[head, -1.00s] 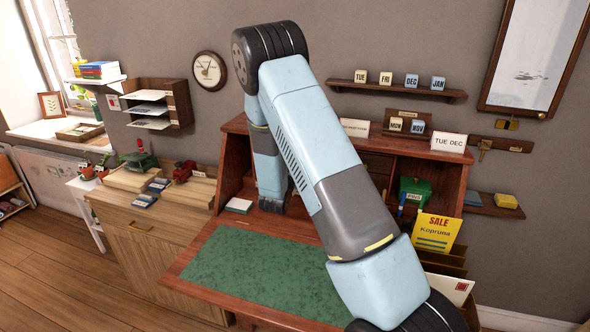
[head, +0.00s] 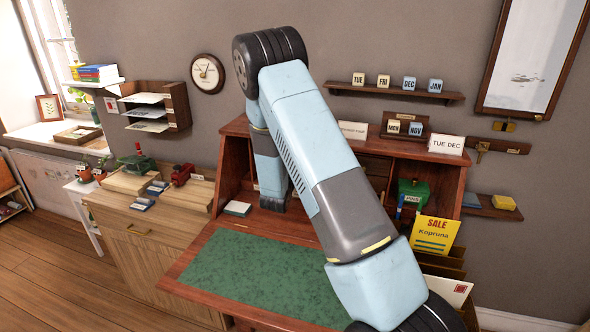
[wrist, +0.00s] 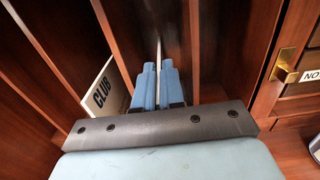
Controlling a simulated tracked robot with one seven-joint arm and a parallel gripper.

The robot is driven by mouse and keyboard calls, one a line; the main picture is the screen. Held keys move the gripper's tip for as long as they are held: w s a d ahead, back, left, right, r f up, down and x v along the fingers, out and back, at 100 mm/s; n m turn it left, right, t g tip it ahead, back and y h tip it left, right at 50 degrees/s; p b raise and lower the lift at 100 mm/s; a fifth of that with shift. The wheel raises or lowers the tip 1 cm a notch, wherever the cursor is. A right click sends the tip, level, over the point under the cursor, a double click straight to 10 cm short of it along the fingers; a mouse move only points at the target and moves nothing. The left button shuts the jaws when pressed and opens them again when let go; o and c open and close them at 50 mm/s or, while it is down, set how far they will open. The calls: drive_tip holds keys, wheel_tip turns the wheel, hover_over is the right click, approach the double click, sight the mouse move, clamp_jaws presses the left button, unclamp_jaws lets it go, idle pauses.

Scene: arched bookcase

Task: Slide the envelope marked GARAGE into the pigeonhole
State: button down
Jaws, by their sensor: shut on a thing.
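My gripper (wrist: 157,88) shows in the wrist view with its two blue fingers close together, shut on a thin pale thing seen edge-on. This looks like the envelope (wrist: 159,54), but its face and any GARAGE marking cannot be seen. The fingers point into a tall pigeonhole (wrist: 195,50) between upright wooden dividers. An envelope marked CLUB (wrist: 103,90) leans in the slot to the left. In the head view my arm hides the gripper and most of the pigeonholes.
The desk (head: 185,275) has a bare green mat (head: 265,275). A small brass-handled drawer (wrist: 284,63) is right of the slots.

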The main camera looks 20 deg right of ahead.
drive_tip(key=shift+x, duration=0.9)
drive_tip(key=c, duration=1.2)
unclamp_jaws()
drive_tip(key=shift+o, duration=0.2)
drive_tip(key=v, duration=1.3)
drive_tip(key=shift+s+a, duration=0.3)
